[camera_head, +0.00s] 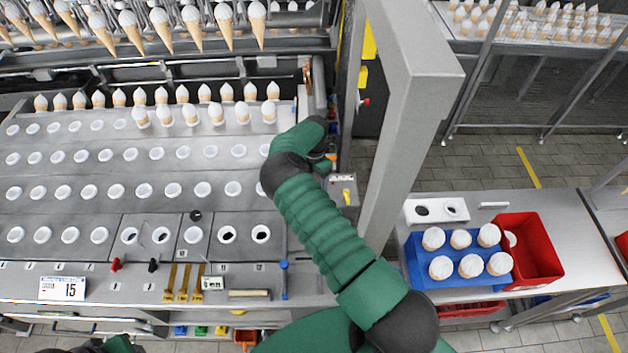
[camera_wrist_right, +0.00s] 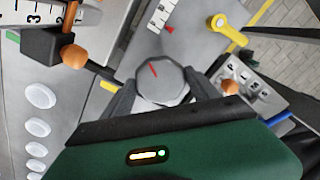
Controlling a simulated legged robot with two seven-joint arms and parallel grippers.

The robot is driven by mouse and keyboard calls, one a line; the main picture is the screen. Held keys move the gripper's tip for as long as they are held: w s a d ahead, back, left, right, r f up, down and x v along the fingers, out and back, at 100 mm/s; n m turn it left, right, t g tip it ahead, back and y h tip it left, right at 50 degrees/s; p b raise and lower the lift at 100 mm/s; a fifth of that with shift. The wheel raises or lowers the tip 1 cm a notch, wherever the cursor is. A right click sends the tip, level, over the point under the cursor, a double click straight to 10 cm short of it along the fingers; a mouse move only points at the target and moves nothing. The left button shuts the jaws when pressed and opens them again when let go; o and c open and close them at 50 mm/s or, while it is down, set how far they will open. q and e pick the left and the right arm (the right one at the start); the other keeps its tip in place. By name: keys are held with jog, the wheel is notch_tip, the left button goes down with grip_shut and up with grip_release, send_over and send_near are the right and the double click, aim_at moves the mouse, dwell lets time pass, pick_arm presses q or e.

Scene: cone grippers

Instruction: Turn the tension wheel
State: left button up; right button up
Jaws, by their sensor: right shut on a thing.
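The tension wheel (camera_wrist_right: 160,84) is a grey faceted knob with a red mark on its face, in the middle of the right wrist view. My right gripper (camera_wrist_right: 162,90) has one dark finger on each side of it and is shut on it. A white scale (camera_wrist_right: 166,18) with a red pointer lies just above the wheel. In the head view my right arm reaches up to the right end of the machine and hides the wheel and the gripper. My left gripper is out of view; only a bit of my left arm shows at the bottom left.
A black lever with an orange knob (camera_wrist_right: 74,56) is left of the wheel. A yellow handle (camera_wrist_right: 231,34) and a small panel (camera_wrist_right: 262,92) are to its right. A grey post (camera_head: 405,110) stands close beside my right arm. A blue crate (camera_head: 418,272) holds several cones.

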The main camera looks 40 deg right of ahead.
jog(key=n, duration=0.5)
jog(key=shift+w+d+r, duration=0.1)
jog(key=shift+w+r, duration=0.05)
jog(key=shift+w, duration=0.1)
dwell(0.5)
jog(key=o, duration=1.1)
jog(key=shift+o, duration=1.2)
jog(key=shift+f, duration=0.2)
jog(key=shift+r, duration=0.1)
